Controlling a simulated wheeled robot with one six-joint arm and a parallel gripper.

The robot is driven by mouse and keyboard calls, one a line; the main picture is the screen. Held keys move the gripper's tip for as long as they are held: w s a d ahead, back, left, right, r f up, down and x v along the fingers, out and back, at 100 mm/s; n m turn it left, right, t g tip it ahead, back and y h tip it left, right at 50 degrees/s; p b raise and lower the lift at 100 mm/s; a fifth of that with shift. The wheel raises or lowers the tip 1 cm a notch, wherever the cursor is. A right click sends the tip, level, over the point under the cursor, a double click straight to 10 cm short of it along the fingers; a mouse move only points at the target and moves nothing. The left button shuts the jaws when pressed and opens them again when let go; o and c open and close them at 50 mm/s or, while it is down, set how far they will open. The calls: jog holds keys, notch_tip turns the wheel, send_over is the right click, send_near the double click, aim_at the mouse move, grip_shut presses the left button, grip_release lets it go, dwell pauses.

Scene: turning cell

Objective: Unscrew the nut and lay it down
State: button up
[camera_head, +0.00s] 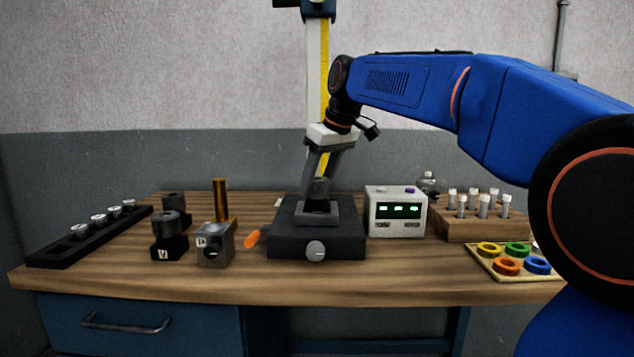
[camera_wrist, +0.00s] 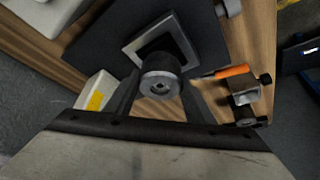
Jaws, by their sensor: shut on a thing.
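A dark grey round nut (camera_head: 319,188) with a small central hole stands above the square metal frame on the dark fixture block (camera_head: 287,240). In the wrist view the nut (camera_wrist: 160,84) is in the middle, in front of the light square frame (camera_wrist: 187,40). My gripper (camera_head: 319,181) comes down from above, tilted, and is shut on the nut, one finger on each side; in the wrist view my gripper (camera_wrist: 160,92) spans it. The thread under the nut is hidden, so I cannot tell how far the nut is screwed on.
Left of the block are an orange-handled tool (camera_head: 252,238), a grey block marked P (camera_head: 215,246), a brass post (camera_head: 220,200) and a dark rack (camera_head: 85,238). On the right are a white display box (camera_head: 396,224), a wooden vial rack (camera_head: 480,229) and a tray of coloured rings (camera_head: 490,264).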

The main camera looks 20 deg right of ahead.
jog(key=shift+f+n+g+y, duration=0.1)
jog(key=shift+n+g+y, duration=0.2)
jog(key=shift+n, duration=0.7)
jog(key=shift+n+g+y, duration=0.3)
jog(key=shift+n, duration=0.7)
jog(key=n+g, duration=0.1)
jog(key=n, duration=0.1)
jog(key=n+y, duration=0.1)
jog(key=n, duration=0.1)
jog(key=shift+n+g, duration=0.9)
jog(key=shift+n, duration=0.7)
jog(key=shift+f, duration=0.1)
jog(key=shift+n+g, duration=0.5)
jog(key=shift+n, duration=0.7)
jog(key=shift+n+g, duration=0.4)
jog(key=shift+n, duration=0.7)
